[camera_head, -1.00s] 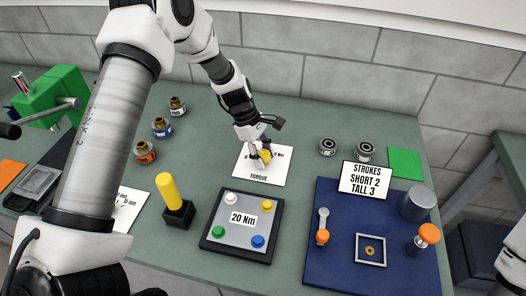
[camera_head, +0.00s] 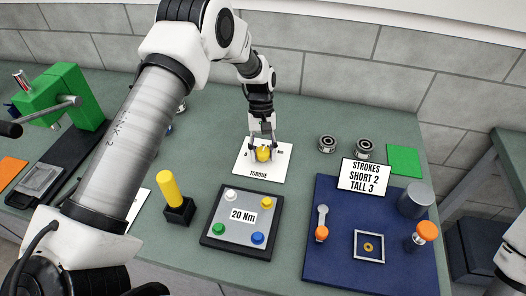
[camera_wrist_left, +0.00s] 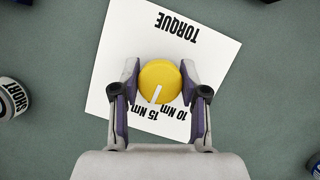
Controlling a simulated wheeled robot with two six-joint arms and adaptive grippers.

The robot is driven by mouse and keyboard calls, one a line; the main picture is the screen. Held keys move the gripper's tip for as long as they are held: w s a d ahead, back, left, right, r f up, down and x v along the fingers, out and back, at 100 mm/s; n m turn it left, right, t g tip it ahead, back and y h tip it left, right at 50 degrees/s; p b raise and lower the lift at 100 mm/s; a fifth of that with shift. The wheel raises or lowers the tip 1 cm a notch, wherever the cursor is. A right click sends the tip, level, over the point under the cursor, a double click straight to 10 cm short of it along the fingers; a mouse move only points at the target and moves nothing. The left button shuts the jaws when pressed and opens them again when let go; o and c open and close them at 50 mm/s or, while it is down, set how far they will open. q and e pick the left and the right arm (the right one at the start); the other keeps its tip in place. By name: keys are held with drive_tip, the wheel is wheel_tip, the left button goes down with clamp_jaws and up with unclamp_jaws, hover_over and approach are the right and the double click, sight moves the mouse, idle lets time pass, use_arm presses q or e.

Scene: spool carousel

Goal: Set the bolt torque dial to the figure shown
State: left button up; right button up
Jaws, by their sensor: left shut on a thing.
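The yellow torque dial (camera_head: 263,155) sits on a white card marked TORQUE (camera_head: 245,168). My left gripper (camera_head: 263,150) points down over it, its fingers shut on the dial's two sides. In the left wrist view, the dial (camera_wrist_left: 160,78) lies between the fingertips, and its white pointer is between the printed 15 Nm (camera_wrist_left: 146,113) and 10 Nm (camera_wrist_left: 176,110), leaning toward 15 Nm. Other figures on the card are hidden there. A plate with a 20 Nm label (camera_head: 243,217) lies in front of the dial. My right gripper is out of view.
The plate carries white, yellow, green and blue bolts. A yellow-handled tool (camera_head: 168,188) stands left of it. A green press (camera_head: 70,95) stands far left.

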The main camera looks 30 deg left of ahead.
use_arm(q)
drive_tip(key=m+y, duration=0.1)
drive_tip(key=m, duration=0.2)
drive_tip(key=shift+s+f+m+g, duration=0.1)
drive_tip(key=shift+m+g, duration=0.2)
drive_tip(key=shift+g, duration=0.1)
drive_tip(key=shift+m+y, duration=0.8)
drive_tip(key=shift+m, duration=1)
drive_tip(key=o, duration=1.1)
drive_tip(key=v, duration=1.2)
drive_tip(key=shift+w, duration=0.2)
